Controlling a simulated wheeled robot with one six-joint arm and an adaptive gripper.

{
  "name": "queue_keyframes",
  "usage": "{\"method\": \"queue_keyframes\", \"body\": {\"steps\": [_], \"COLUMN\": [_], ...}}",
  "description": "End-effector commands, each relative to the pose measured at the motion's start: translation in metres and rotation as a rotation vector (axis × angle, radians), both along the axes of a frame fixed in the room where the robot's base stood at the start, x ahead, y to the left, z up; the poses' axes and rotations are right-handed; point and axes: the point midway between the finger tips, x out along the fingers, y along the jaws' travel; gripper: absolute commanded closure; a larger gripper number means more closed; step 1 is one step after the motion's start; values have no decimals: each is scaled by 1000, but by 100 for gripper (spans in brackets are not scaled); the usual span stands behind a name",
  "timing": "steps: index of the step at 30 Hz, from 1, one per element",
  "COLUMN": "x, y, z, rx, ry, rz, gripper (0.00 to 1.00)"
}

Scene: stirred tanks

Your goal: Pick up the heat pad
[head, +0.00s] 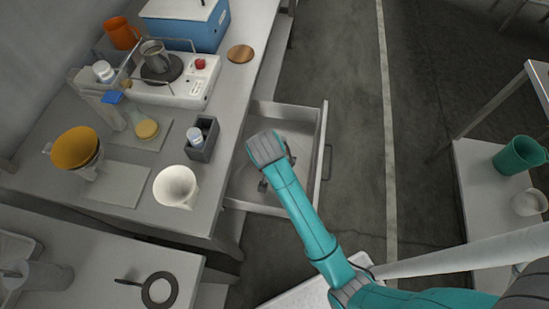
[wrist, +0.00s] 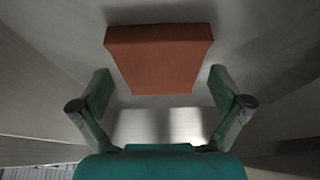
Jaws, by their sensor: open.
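The heat pad is likely the flat orange-brown block (wrist: 158,58) in the wrist view. It lies on the pale floor of the open drawer, just beyond my fingertips. My gripper (wrist: 160,92) is open and empty, with one green finger on each side below the block's near edge. I cannot tell the exact height gap between the fingers and the block. In the head view my gripper (head: 272,180) is down inside the open drawer (head: 240,185), and my arm hides the block there.
The drawer's front wall (head: 320,155) and side walls stand close around my gripper. The bench (head: 225,100) above holds a white funnel-like cup (head: 176,187), a grey holder (head: 203,140) with a small bottle, and a stirrer plate (head: 180,85).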

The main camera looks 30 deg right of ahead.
Motion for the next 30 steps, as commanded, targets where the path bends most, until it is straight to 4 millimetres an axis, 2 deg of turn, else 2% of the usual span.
{"method": "queue_keyframes", "body": {"steps": [14, 15, 20, 21, 30], "x": [0, 0, 0, 0, 0], "y": [0, 0, 0, 0, 0], "z": [-3, -3, -3, -3, -1], "rx": [0, 0, 0, 0, 0], "ry": [0, 0, 0, 0, 0], "rz": [0, 0, 0, 0, 0], "gripper": [0, 3, 43, 46, 47]}}
